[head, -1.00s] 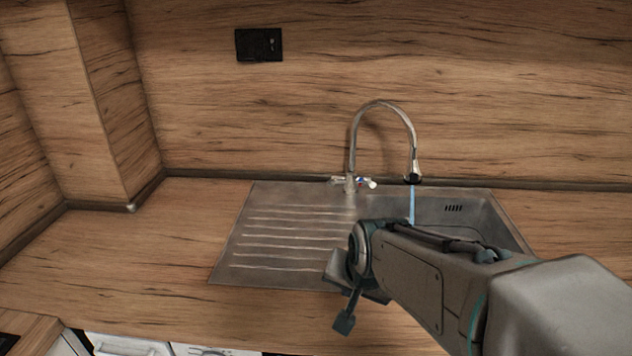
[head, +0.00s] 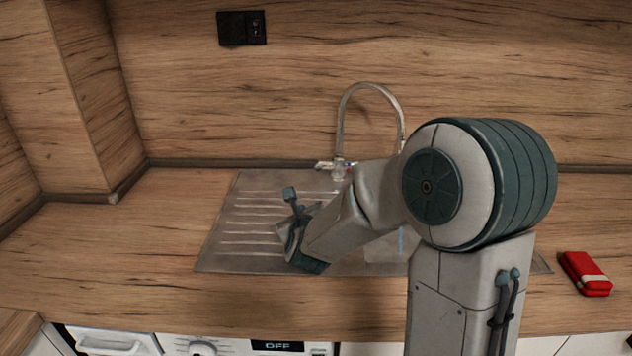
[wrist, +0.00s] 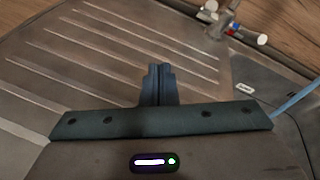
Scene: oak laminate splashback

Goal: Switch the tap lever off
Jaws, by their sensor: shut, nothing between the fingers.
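The chrome tap (head: 340,130) stands at the back of the steel sink, with its arched spout over the basin. Its white-ended lever (wrist: 262,39) shows at the upper right in the wrist view, beside the tap base (wrist: 218,22); another white-ended handle (wrist: 210,6) is on the other side. Blue water (head: 401,242) is running, and it also shows at the right of the wrist view (wrist: 295,100). My gripper (head: 290,194) is shut and empty above the ribbed drainer, in front and left of the tap, apart from the lever. My arm hides most of the basin.
The ribbed drainer (head: 235,222) lies left of the basin. A red case (head: 584,274) lies on the counter at the right. A black socket (head: 241,28) is on the wall. The wooden counter (head: 130,235) at the left is clear.

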